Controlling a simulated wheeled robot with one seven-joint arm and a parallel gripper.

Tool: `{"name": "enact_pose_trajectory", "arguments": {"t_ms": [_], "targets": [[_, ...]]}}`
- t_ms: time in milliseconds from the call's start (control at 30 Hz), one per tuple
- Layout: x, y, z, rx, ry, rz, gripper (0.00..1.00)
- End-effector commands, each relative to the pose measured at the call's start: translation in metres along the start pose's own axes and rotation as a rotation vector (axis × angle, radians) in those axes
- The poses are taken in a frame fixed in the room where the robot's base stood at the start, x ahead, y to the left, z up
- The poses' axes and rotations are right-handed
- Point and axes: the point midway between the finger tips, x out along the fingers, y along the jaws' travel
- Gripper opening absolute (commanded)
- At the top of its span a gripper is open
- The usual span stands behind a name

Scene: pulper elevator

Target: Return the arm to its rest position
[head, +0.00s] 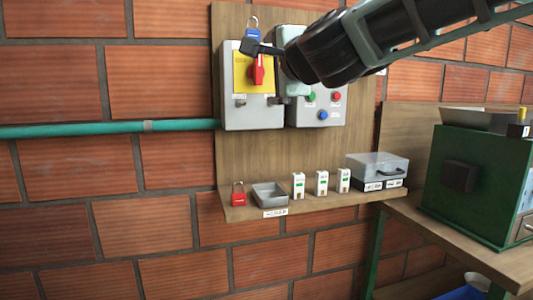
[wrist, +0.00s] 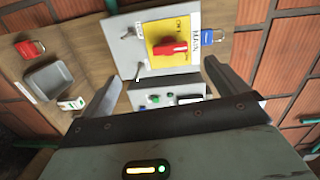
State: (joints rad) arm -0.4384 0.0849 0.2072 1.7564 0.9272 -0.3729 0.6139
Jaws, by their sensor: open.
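My gripper (head: 262,72) is raised in front of the wall-mounted grey switch box (head: 235,110), with my arm reaching in from the upper right. In the wrist view my gripper (wrist: 160,72) has its two fingers spread wide with nothing held between them. The red rotary switch (wrist: 172,48) on its yellow plate (wrist: 158,30) lies beyond the fingers. A blue padlock (head: 253,35) is at the top of the switch box; it also shows in the wrist view (wrist: 207,37). Contact between gripper and box cannot be told.
A button box (head: 323,115) adjoins the switch box. The shelf below holds a red padlock (head: 238,198), a grey tray (head: 270,195), several white items and a clear-lidded case (head: 377,168). A green machine (head: 475,180) stands right on a bench. A teal pipe (head: 80,130) runs left.

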Motion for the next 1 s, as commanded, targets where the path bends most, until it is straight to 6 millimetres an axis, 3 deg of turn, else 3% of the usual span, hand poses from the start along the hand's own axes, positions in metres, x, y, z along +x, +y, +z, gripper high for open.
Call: {"name": "enact_pose_trajectory", "arguments": {"t_ms": [167, 300, 467, 600, 700, 800, 1000], "targets": [[-0.041, 0.072, 0.052, -0.333, -0.265, 0.198, 0.98], [-0.102, 0.149, 0.082, -0.639, -0.532, 0.377, 0.98], [-0.187, 0.231, 0.083, -0.939, -0.839, 0.568, 0.98], [-0.265, 0.284, 0.062, -1.161, -1.095, 0.722, 0.98], [-0.31, 0.309, 0.043, -1.275, -1.245, 0.809, 0.98], [-0.341, 0.322, 0.027, -1.348, -1.349, 0.87, 0.98], [-0.362, 0.331, 0.015, -1.397, -1.425, 0.913, 0.98]]}}
